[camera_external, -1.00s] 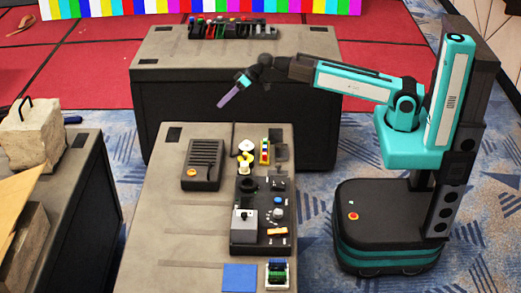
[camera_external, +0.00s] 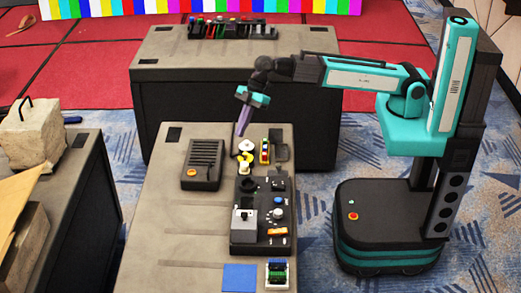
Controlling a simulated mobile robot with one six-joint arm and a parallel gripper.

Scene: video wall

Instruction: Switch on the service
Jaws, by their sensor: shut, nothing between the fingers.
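My gripper (camera_external: 239,132) is shut and empty. Its purple fingers point down over the far end of the grey bench (camera_external: 185,225), just above and left of a round white piece (camera_external: 246,146). I cannot tell whether the tips touch anything. A black control panel (camera_external: 240,191) lies on the bench nearer the camera, with a grey-white block, blue and white knobs and an orange rocker (camera_external: 278,232). A black slatted box (camera_external: 203,155) with an orange button (camera_external: 192,172) lies left of the gripper. No label is readable, so I cannot tell which control is the service switch.
A red-and-yellow piece (camera_external: 265,151) stands right of the white piece. A blue square (camera_external: 239,277) and a green device (camera_external: 277,274) lie at the near end. A back bench (camera_external: 180,47) carries a row of coloured switches (camera_external: 232,28). A stone block (camera_external: 32,132) is at left.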

